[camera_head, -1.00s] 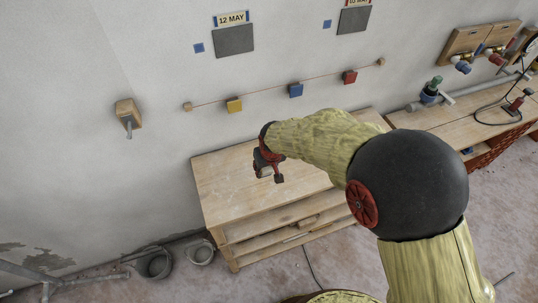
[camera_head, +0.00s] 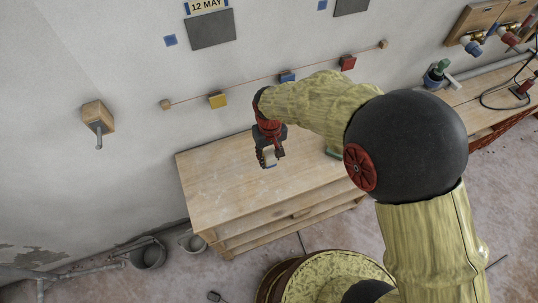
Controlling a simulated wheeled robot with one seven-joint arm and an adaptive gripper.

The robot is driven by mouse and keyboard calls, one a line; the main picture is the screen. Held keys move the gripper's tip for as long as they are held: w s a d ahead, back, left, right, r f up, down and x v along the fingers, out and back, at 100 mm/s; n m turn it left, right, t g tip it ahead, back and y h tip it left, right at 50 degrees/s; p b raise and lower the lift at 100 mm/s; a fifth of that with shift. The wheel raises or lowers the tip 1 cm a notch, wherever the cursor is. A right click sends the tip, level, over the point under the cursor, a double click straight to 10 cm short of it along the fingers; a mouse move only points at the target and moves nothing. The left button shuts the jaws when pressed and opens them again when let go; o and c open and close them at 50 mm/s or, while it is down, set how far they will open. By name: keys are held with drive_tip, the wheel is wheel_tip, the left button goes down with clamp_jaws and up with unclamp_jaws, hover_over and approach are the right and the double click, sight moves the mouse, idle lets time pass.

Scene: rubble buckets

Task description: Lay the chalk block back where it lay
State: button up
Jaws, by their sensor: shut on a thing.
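My gripper (camera_head: 268,160) points down over the wooden workbench (camera_head: 215,190), near the back middle of its top. It is shut on a small pale block (camera_head: 269,157), which I take to be the chalk block. The fingers hide part of the block. I cannot tell whether it touches the bench top or hangs just above it.
A small green thing (camera_head: 333,152) lies on the bench to the right, partly behind my arm. The bench top left of my gripper is bare. A string with yellow (camera_head: 217,101), blue (camera_head: 287,77) and red (camera_head: 348,63) blocks runs along the wall behind.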

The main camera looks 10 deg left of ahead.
drive_tip(key=shift+f+b, duration=1.3)
drive_tip(key=shift+f, duration=1.55)
drive_tip(key=shift+f+b, duration=0.35)
drive_tip(key=shift+f, duration=0.35)
drive_tip(key=o, duration=1.2)
drive_tip(key=shift+r, duration=0.1)
drive_tip(key=o, duration=0.5)
drive_tip(key=o, duration=0.9)
drive_tip(key=shift+r, duration=0.1)
drive_tip(key=shift+r+p, duration=1)
drive_tip(key=shift+r, duration=0.25)
